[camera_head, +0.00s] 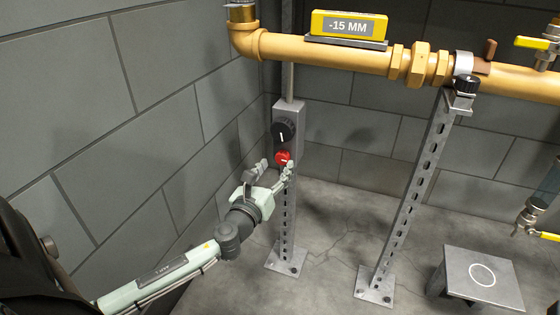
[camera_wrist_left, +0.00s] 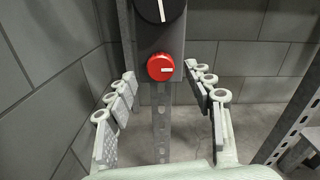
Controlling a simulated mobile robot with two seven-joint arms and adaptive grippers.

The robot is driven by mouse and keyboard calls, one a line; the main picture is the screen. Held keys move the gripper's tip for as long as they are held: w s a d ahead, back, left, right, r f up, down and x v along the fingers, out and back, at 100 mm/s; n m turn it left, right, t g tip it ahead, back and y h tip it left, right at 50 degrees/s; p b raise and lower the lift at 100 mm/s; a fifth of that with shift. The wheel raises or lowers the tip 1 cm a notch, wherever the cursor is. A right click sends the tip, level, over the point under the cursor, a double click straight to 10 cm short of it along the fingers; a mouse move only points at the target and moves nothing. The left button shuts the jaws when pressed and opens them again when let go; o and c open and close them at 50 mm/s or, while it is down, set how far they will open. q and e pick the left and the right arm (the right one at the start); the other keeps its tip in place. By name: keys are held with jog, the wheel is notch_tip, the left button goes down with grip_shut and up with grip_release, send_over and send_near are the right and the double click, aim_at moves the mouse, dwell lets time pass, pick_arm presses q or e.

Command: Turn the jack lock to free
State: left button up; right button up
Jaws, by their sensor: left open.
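The jack lock appears to be the red round knob (camera_head: 282,158) with a white pointer mark, low on a grey box (camera_head: 292,118) on a slotted post. In the left wrist view the red knob (camera_wrist_left: 160,67) has its white mark pointing right. A larger black knob (camera_head: 284,132) with a white line sits above it; it also shows in the left wrist view (camera_wrist_left: 158,8), cut by the top edge. My left gripper (camera_head: 275,168) is open at the red knob's height. In the left wrist view its fingers (camera_wrist_left: 163,85) stand apart on either side, apparently not touching the knob. My right gripper is not in view.
A yellow pipe (camera_head: 330,54) runs across above, bearing a yellow display (camera_head: 348,25) reading "-15 MM". A second slotted post (camera_head: 415,195) stands to the right. A low grey stand (camera_head: 484,277) with a white circle is at the lower right. Block walls close the left and back.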

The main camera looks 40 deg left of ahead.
aim_at(281, 159)
pick_arm(q)
jog(key=shift+x, duration=1.65)
jog(key=shift+c, duration=0.4)
jog(key=c, duration=1.1)
